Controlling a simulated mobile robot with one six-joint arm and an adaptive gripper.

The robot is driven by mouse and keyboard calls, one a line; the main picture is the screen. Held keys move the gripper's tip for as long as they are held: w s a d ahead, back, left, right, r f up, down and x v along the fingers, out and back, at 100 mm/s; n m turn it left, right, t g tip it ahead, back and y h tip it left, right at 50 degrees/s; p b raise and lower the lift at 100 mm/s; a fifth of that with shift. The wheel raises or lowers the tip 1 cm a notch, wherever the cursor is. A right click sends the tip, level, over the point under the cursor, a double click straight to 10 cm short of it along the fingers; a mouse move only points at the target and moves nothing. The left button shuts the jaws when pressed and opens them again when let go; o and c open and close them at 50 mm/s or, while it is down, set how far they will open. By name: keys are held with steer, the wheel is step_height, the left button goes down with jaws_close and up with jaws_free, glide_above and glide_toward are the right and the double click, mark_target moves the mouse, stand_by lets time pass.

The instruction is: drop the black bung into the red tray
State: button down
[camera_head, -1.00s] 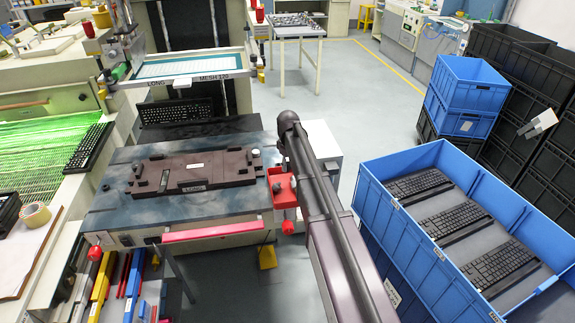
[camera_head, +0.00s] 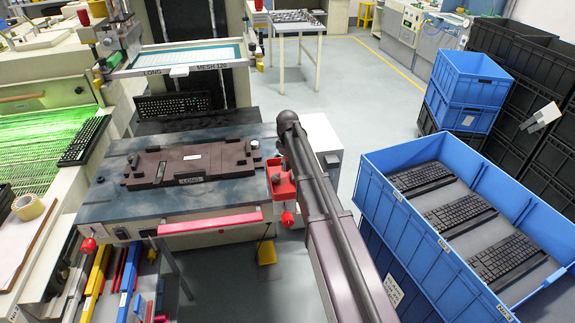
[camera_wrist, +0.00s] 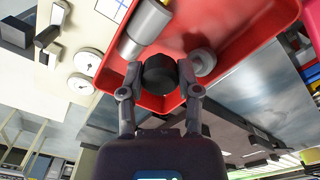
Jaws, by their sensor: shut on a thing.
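The black bung (camera_wrist: 160,74) is a short dark cylinder between my fingertips in the wrist view. My gripper (camera_wrist: 159,80) is shut on it. The red tray (camera_wrist: 262,20) lies behind the bung in that view, so the bung appears over the tray; its exact height is hard to tell. A grey cylinder (camera_wrist: 146,28) and a grey rounded piece (camera_wrist: 203,62) also show against the tray. In the head view the red tray (camera_head: 281,184) is at the table's right edge, partly covered by my arm, which hides the gripper and bung.
A dark fixture (camera_head: 190,164) lies on the blue-grey table (camera_head: 115,208) left of the tray. A blue crate (camera_head: 425,250) with several keyboards stands to the right. A white cabinet (camera_head: 322,135) is behind the tray. Open floor lies beyond.

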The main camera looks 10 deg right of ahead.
steer(key=shift+f+b, duration=0.5)
steer(key=shift+f, duration=0.2)
steer(key=shift+c, duration=1.1)
jaws_free()
steer(key=shift+r, duration=0.15)
